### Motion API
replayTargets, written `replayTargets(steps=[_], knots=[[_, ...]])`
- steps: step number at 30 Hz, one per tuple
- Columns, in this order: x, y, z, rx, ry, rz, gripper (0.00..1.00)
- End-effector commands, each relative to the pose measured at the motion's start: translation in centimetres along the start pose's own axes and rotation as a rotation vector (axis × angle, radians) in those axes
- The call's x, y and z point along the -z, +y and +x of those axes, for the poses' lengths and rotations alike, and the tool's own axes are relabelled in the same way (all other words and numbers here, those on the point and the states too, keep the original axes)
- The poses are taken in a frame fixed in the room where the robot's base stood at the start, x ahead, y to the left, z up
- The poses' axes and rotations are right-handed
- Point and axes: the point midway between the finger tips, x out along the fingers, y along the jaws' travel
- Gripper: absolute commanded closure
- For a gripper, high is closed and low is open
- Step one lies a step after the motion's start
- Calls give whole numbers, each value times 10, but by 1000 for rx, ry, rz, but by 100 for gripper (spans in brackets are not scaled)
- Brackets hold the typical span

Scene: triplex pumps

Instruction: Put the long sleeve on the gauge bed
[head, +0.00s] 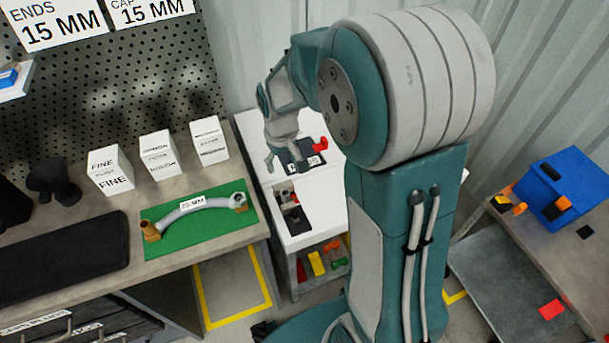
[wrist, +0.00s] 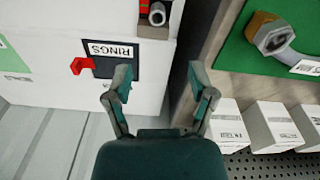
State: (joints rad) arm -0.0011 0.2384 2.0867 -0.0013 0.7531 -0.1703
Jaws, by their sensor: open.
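My gripper (head: 283,157) is above the white-topped stand in the head view. In the wrist view my gripper (wrist: 163,84) has its two fingers spread, with nothing between them. A grey hollow cylinder (wrist: 157,14), perhaps a sleeve, sits in a brown-and-dark holder at the wrist view's top edge and is partly cut off. The holder (head: 291,212) also shows on the stand in the head view, with small parts in it. I cannot tell for sure which thing is the long sleeve or the gauge bed.
A dark pad (wrist: 108,60) labelled RINGS has a red piece (wrist: 82,66) at its edge. A green mat (head: 160,222) on the bench bears a grey hose with a brass end. Several white boxes (head: 209,140) stand behind it. A blue bin (head: 566,187) is at right.

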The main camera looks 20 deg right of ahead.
Motion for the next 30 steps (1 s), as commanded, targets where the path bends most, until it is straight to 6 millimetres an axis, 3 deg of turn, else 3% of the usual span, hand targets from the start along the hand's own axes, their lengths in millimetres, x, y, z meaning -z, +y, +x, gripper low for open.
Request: replayTargets(steps=[1, 6, 15, 24, 30], knots=[[-7, -1, -21, -5, 32, 9, 28], [-35, -6, -71, -17, 115, 43, 28], [-99, -17, -137, -31, 261, 102, 28], [-162, -28, -170, -36, 395, 155, 28], [-178, -31, -173, -36, 427, 170, 28]])
